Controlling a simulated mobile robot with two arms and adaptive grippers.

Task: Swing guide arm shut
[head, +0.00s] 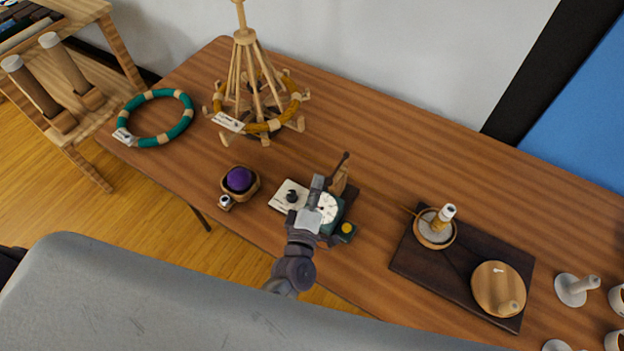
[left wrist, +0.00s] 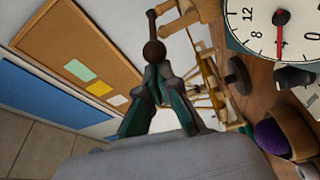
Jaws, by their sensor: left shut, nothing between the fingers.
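A dial device stands near the table's front edge, with a white dial (head: 328,207), a dark green housing and a yellow button (head: 347,229). A dark rod with a small knob (head: 345,156), which looks like the guide arm, rises at its back beside a wooden piece (head: 339,181). My left gripper (head: 318,183) is shut and empty over the device, partly hiding it. In the left wrist view, the rod's brown ball (left wrist: 154,53) appears right at the tips of my left gripper (left wrist: 155,76); I cannot tell whether they touch. The dial (left wrist: 281,32) is at upper right.
A purple ball in a wooden bowl (head: 254,192) is left of the device. A wooden winder (head: 245,75) and a teal ring (head: 150,140) stand behind. A dark board (head: 460,270) with a spool and round wooden block lies to the right. Bare table (head: 390,170) lies behind.

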